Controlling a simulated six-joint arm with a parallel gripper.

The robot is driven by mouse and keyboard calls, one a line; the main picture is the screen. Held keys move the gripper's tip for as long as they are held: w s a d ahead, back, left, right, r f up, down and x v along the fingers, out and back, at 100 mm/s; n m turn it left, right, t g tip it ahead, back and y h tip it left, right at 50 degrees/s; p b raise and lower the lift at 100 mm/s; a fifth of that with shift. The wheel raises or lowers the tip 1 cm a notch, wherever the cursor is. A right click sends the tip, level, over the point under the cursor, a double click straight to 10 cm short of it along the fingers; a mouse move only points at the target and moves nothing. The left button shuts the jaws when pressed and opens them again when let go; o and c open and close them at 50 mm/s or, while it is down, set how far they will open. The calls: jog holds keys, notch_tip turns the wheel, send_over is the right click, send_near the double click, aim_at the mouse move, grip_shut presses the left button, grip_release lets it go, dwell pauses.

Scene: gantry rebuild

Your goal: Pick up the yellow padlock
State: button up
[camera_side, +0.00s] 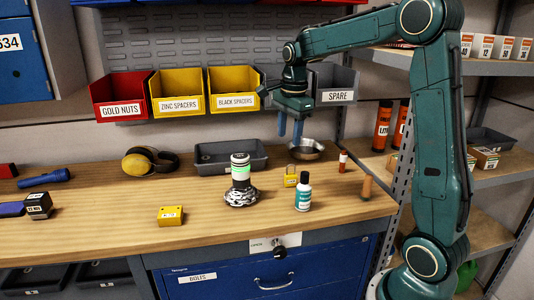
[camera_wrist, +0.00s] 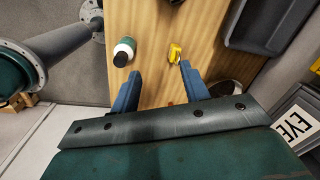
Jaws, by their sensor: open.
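A metal bowl (camera_side: 306,150) and a grey tray (camera_side: 230,157) are behind the padlock.

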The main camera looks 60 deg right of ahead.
aim_at(291, 174)
jog(key=d+f+m, duration=0.1)
jog(key=d, duration=0.1)
jog(key=w+d+f+m, duration=0.1)
jog(key=d+m, duration=0.1)
jog(key=w+d+f+m+g, duration=0.1)
jog(key=d+f, duration=0.1)
jog(key=shift+w+m, duration=0.15)
jog(key=shift+m, duration=0.25)
jog(key=shift+f, duration=4.3)
jog(key=shift+d+f, duration=0.1)
jog(key=shift+f, duration=2.5)
grip_shut()
